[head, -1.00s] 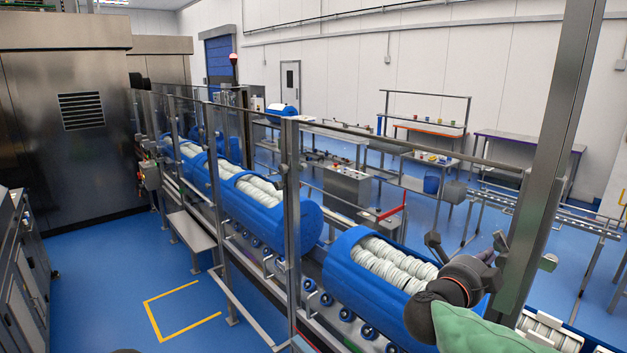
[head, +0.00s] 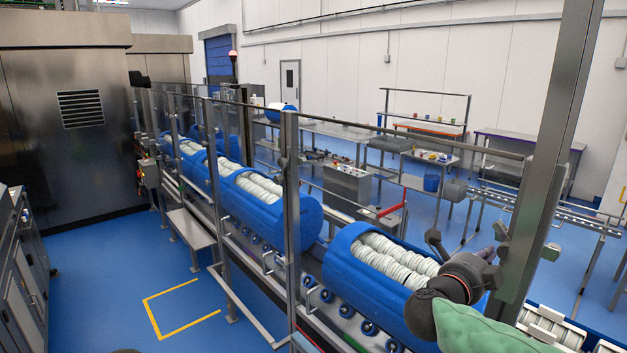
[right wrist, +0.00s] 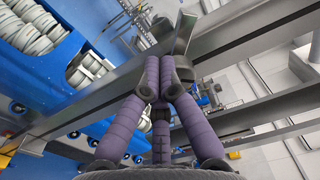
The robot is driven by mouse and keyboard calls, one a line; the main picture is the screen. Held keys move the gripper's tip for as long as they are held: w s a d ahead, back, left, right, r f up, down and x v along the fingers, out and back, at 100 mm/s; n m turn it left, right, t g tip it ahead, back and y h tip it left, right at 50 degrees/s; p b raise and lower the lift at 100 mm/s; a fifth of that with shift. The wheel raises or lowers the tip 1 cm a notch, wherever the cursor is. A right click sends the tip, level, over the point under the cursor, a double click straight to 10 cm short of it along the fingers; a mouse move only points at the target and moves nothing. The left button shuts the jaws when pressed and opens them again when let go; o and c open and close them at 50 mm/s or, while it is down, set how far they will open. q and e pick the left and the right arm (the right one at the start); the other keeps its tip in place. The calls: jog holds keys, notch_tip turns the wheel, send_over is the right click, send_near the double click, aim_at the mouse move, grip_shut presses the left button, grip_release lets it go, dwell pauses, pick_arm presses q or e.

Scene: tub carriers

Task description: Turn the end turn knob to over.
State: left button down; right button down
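My right gripper (head: 488,254) is beside a tall steel post (head: 548,150) at the right of the head view, with my arm coming in from the lower right. In the right wrist view its purple fingers (right wrist: 158,76) are drawn together, their tips meeting. My left gripper is not in view.
Blue tubs (head: 345,272) filled with white discs stand in a line on a roller conveyor behind clear guard panels. A control console (head: 346,184) and benches stand beyond. A large steel cabinet (head: 60,150) is at the left.

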jog(key=shift+d+f, duration=0.1)
jog(key=shift+f, duration=0.4)
jog(key=shift+w+a+b+v, duration=0.15)
jog(key=shift+b+v, duration=0.15)
jog(key=shift+v, duration=1.05)
jog(key=shift+w+a+b+v, duration=0.15)
jog(key=shift+b+v, duration=0.15)
jog(key=shift+v, duration=1.05)
jog(key=shift+f, duration=0.25)
